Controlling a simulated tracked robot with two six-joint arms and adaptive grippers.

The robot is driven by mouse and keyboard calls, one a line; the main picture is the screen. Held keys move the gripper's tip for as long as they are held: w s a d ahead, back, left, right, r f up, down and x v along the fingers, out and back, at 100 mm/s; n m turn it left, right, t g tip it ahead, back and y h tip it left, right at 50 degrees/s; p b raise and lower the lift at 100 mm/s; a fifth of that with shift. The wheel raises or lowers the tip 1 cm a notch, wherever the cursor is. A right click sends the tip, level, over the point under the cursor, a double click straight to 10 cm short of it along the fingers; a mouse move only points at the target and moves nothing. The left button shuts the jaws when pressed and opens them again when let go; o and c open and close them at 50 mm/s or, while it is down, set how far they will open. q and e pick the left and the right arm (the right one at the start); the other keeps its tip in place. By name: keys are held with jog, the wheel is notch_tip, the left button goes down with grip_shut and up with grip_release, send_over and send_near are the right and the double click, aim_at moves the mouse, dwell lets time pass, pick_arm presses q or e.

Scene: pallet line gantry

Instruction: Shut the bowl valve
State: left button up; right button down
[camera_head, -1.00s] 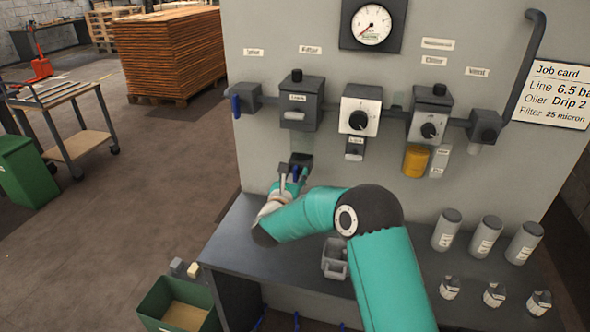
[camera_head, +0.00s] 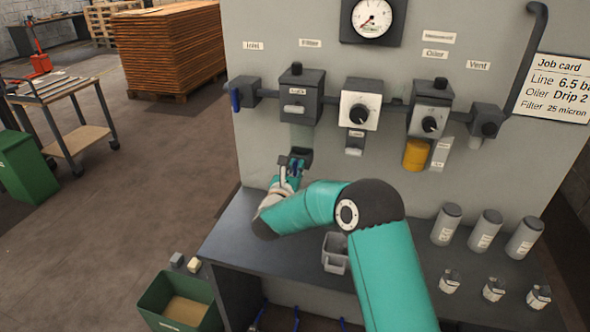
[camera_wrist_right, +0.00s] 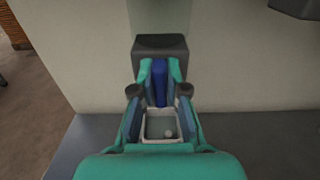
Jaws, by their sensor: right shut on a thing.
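A dark block (camera_head: 300,156) sits under a pale, see-through bowl (camera_head: 301,136) below the filter unit (camera_head: 299,95) on the grey panel. In the right wrist view the dark block (camera_wrist_right: 161,45) carries an upright blue lever (camera_wrist_right: 160,82), which I take for the bowl valve's. My right gripper (camera_head: 289,174) reaches up to the block. In the right wrist view its fingertips (camera_wrist_right: 160,75) stand on both sides of the blue lever and are shut on it. My right arm hides part of the bench below. My left gripper is not in view.
The dark bench (camera_head: 230,240) runs below the panel, with a grey bin (camera_head: 335,252) beside my arm. Several grey cylinders (camera_head: 446,226) stand at right. The inlet's blue handle (camera_head: 235,98) hangs at left. A green bin (camera_head: 182,302) stands on the floor.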

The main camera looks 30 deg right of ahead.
jog(key=n+b, duration=0.2)
jog(key=b, duration=0.1)
jog(key=n+b, duration=0.2)
jog(key=b, duration=0.1)
jog(key=n+b, duration=0.2)
jog(key=b, duration=0.1)
jog(key=shift+w+a+f+b, duration=0.1)
jog(key=shift+f+b, duration=0.15)
jog(key=shift+b, duration=0.1)
jog(key=shift+n+b, duration=0.3)
jog(key=shift+n, duration=0.4)
jog(key=shift+n+b, duration=0.5)
jog(key=shift+n, duration=0.4)
jog(key=n, duration=0.2)
jog(key=shift+a+r+n+b, duration=0.1)
jog(key=shift+n+b, duration=0.3)
jog(key=n, duration=0.2)
jog(key=shift+w+n, duration=0.1)
jog(key=shift+n, duration=1.7)
jog(key=shift+a+f, duration=0.1)
jog(key=shift+f, duration=0.1)
jog(key=c, duration=1.2)
grip_release()
jog(key=shift+r, duration=0.1)
